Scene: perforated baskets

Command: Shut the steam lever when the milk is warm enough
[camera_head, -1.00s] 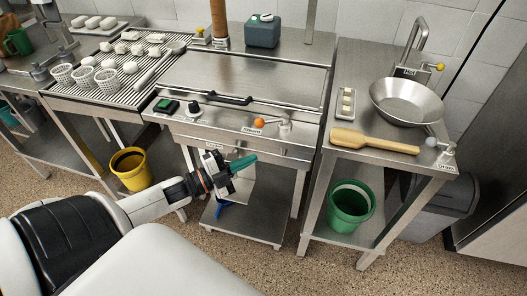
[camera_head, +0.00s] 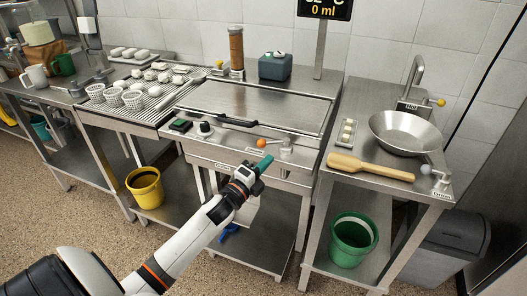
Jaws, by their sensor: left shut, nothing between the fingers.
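The orange-knobbed lever (camera_head: 261,142) is on the front panel of the steel vat; its arm runs right to a metal valve fitting (camera_head: 286,147). The small label beside it is too small to read. The vat lid (camera_head: 250,103) is closed, so any milk is hidden. A black display (camera_head: 324,8), cut off by the top edge, shows a partly hidden °C figure and "0 ml". My left gripper (camera_head: 264,163), with teal fingers, is shut and empty. It appears just below the orange knob in the picture; I cannot tell if they touch. My right gripper is not in view.
A grey-knobbed lever (camera_head: 426,169) is on the right bench, near a wooden paddle (camera_head: 370,167) and a steel bowl (camera_head: 405,132). White perforated baskets (camera_head: 132,99) stand on the left rack. A yellow bucket (camera_head: 146,188) and green bucket (camera_head: 353,240) stand lower down.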

